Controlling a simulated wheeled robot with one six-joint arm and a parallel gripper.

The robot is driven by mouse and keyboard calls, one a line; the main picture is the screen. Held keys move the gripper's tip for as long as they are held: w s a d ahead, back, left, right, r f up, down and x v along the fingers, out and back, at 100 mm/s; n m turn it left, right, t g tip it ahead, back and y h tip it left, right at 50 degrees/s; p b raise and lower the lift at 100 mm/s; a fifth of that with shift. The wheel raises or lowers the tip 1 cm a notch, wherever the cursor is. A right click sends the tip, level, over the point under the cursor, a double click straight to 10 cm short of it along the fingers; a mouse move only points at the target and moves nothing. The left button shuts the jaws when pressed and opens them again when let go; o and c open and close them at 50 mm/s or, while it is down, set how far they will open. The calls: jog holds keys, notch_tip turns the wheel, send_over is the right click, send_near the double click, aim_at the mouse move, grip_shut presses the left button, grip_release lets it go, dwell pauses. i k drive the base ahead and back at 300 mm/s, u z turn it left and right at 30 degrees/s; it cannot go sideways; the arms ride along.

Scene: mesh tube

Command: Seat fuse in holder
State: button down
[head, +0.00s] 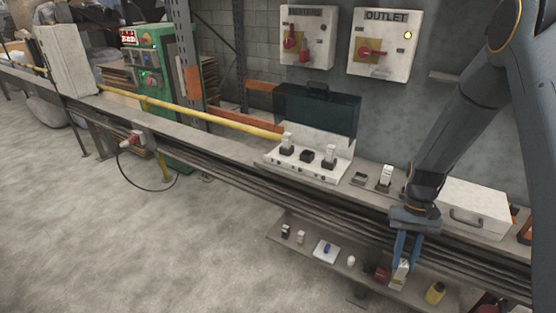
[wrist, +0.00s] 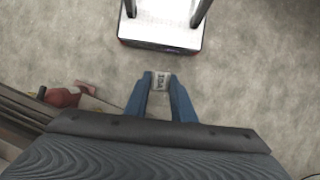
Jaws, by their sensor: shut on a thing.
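My gripper (head: 405,262) is shut on a white fuse (head: 400,277), above or in front of the lower shelf on the right of the head view. The box has a row of black holders. The left and right ones carry white fuses (head: 287,140), (head: 330,152); the middle holder (head: 307,156) looks empty.
A small grey tray (head: 359,178), a white block in a dark base (head: 386,176) and a white case (head: 470,208) stand on the bench. The lower shelf (head: 310,258) carries several small items, including a red one (head: 379,273) and a yellow one (head: 435,292). The floor is open on the left.

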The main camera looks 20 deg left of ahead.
aim_at(307, 159)
jog(key=u, duration=2.55)
jog(key=k, duration=1.1)
jog(key=z, duration=1.35)
jog(key=i, duration=1.5)
jog(key=u, duration=0.05)
jog(key=k, duration=0.5)
jog(key=u, duration=0.15)
